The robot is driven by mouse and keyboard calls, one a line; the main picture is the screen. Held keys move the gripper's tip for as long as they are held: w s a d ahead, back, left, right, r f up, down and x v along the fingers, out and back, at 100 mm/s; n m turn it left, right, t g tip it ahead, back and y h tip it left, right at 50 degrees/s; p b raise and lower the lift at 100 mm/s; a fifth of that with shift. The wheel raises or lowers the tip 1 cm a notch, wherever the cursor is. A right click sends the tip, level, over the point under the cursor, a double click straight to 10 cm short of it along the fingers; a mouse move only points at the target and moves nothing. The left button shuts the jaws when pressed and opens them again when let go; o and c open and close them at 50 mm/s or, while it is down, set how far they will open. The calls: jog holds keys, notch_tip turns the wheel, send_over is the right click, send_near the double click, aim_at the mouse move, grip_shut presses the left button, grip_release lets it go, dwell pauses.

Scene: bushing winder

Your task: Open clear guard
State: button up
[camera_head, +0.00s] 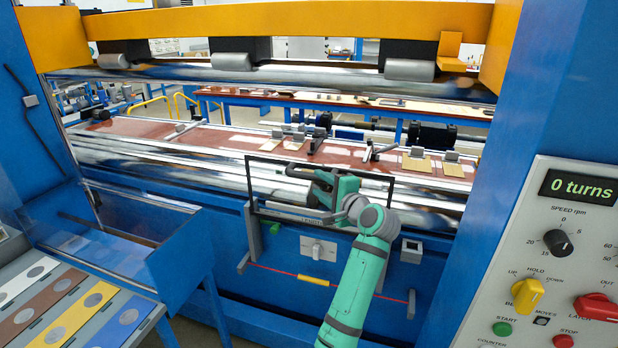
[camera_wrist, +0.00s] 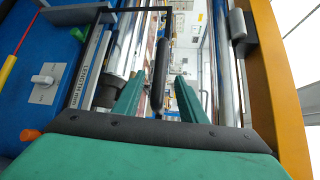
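The clear guard (camera_head: 318,167) is a see-through panel in a thin black frame, standing upright at the front of the blue machine, before the rollers. Part of its black frame (camera_wrist: 140,9) crosses the top of the wrist view. A dark handle-like bar (camera_wrist: 161,62) runs lengthwise in the middle of the wrist view. My gripper (camera_head: 327,189) is at the guard's middle and covers part of it. In the wrist view the green fingers of my gripper (camera_wrist: 160,80) are spread, with the bar between them in the picture. Gaps show on both sides; I cannot tell its depth.
Below the guard are a grey switch (camera_head: 318,249) and a red cord with a yellow sleeve (camera_head: 317,281). A control panel (camera_head: 585,225) stands at right, reading "0 turns". A tray of coloured samples (camera_head: 70,315) is at lower left. A yellow beam (camera_head: 290,20) spans the top.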

aim_at(312, 178)
jog(key=x, duration=0.7)
jog(key=shift+w+a, duration=0.15)
jog(key=shift+w, duration=0.25)
